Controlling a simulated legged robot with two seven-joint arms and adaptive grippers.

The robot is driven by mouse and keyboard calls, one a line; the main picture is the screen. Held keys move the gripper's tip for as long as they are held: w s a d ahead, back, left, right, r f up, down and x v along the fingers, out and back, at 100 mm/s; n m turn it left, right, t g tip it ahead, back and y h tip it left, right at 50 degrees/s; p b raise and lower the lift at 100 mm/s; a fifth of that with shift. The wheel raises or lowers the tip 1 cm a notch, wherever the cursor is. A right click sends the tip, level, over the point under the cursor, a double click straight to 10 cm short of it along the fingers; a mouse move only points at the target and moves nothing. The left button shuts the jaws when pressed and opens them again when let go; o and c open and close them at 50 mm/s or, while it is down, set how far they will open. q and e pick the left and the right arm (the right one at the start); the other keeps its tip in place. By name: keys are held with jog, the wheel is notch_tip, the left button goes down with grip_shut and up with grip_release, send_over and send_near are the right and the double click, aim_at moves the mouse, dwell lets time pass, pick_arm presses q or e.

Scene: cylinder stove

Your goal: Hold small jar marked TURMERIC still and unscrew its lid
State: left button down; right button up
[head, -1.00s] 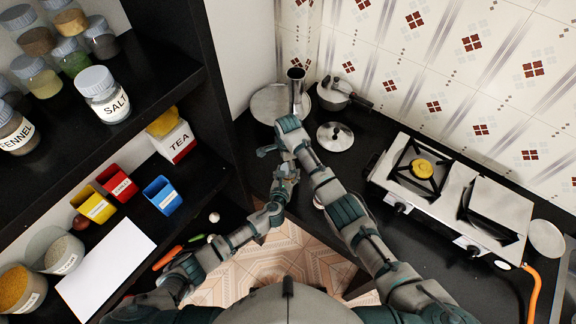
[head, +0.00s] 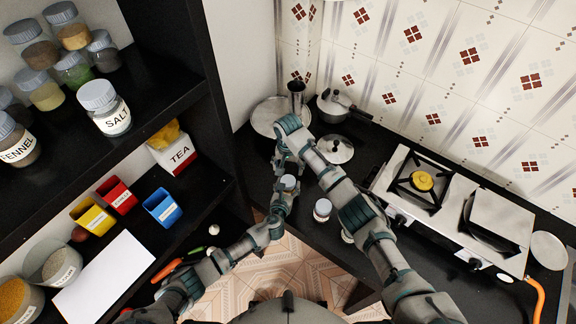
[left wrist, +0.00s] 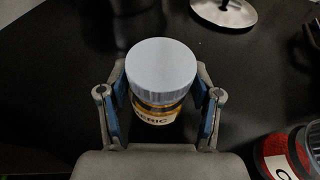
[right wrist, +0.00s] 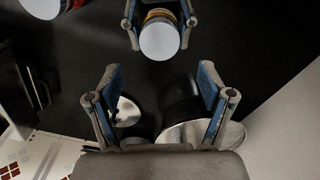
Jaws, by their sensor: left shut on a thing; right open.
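The small jar has a pale blue-grey lid (left wrist: 161,68) and a label ending in "ERIC" (left wrist: 154,120), with yellow-orange contents. My left gripper (left wrist: 160,112) is shut around the jar's body below the lid. The lid stands clear above the fingers, on the jar. The head view shows the lid (head: 288,183) in my left gripper, beside the right forearm. My right gripper (right wrist: 154,100) is open and empty. In the right wrist view the held lid (right wrist: 159,41) is beyond its fingertips, apart from them. In the head view the right hand (head: 284,158) is just behind the jar.
Another lidded jar (head: 322,209) stands on the dark counter by my right forearm; red contents show in the left wrist view (left wrist: 276,160). A metal lid (head: 335,150), a pot (head: 333,108) and a plate (head: 268,115) are behind. The stove (head: 398,166) is right, shelves left.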

aim_at(288, 180)
notch_tip(288, 180, down, 7)
dwell(0.3)
jog(key=c, duration=1.3)
jog(key=o, duration=1.3)
jog(key=shift+o, duration=0.2)
jog(key=shift+r, duration=2.25)
